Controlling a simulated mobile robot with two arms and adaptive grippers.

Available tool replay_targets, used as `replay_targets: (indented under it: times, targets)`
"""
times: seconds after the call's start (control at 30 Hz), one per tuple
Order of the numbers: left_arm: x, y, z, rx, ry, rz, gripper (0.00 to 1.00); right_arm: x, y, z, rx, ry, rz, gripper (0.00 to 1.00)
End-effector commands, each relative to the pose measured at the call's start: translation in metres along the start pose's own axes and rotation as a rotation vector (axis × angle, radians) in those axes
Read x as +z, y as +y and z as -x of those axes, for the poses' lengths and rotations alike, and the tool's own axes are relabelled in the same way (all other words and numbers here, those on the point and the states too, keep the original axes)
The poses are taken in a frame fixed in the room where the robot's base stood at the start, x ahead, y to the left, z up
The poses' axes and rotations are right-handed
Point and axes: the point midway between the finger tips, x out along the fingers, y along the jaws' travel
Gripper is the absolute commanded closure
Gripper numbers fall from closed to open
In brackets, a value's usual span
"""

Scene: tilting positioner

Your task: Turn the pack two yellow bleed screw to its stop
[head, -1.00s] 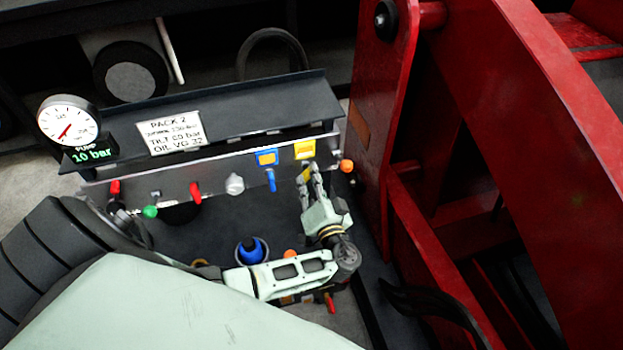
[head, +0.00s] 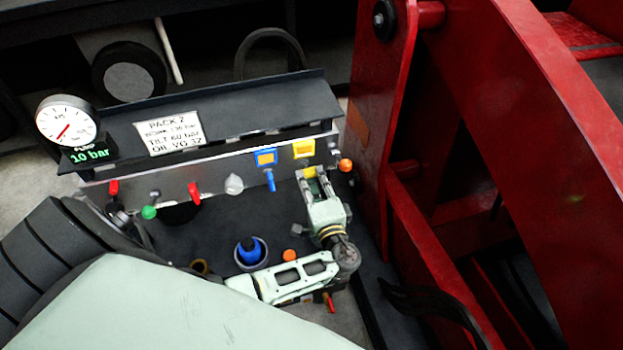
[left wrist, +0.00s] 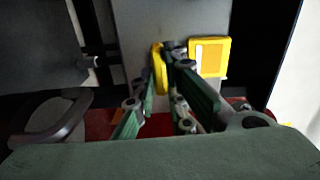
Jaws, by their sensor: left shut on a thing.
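The yellow bleed screw (head: 309,172) is on the front panel of pack two, just below a yellow tag (head: 304,149). My left gripper (head: 314,176) comes up from below and is shut on the screw's yellow handle. In the left wrist view the handle (left wrist: 158,68) is upright, at the tips of the fingers (left wrist: 166,60), and the yellow tag (left wrist: 209,57) is right of it. The fingers hide part of the screw. My right gripper is not in view.
The panel (head: 215,178) also bears red levers (head: 194,193), a green knob (head: 149,212), a blue handle (head: 271,182) and an orange knob (head: 345,165) close right of the gripper. A red steel frame (head: 385,130) stands to the right. The gauge (head: 67,120) is at left.

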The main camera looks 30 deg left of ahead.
Motion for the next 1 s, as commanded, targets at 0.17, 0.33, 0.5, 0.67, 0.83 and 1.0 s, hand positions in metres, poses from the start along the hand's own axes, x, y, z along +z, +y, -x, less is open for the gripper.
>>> replay_targets:
  times: [0.17, 0.33, 0.5, 0.67, 0.83, 1.0]
  targets:
    - [-0.0009, -0.0006, -0.0002, -0.001, 0.001, -0.043, 1.00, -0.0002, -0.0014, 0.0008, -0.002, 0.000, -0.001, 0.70]
    - [-0.0009, -0.0003, -0.0002, -0.001, 0.001, -0.057, 1.00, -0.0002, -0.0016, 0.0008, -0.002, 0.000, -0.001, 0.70]
    - [-0.0009, -0.0002, -0.0001, -0.001, 0.002, -0.060, 1.00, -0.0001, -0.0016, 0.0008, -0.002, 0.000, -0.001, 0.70]
    - [-0.0009, -0.0002, -0.0001, -0.001, 0.002, -0.060, 1.00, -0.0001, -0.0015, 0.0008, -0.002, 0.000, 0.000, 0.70]
    - [-0.0007, 0.0000, -0.0001, 0.000, 0.001, -0.059, 0.74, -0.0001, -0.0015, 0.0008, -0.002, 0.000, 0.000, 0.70]
    - [-0.0004, 0.0002, -0.0001, 0.000, 0.001, -0.058, 0.70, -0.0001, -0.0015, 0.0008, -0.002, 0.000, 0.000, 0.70]
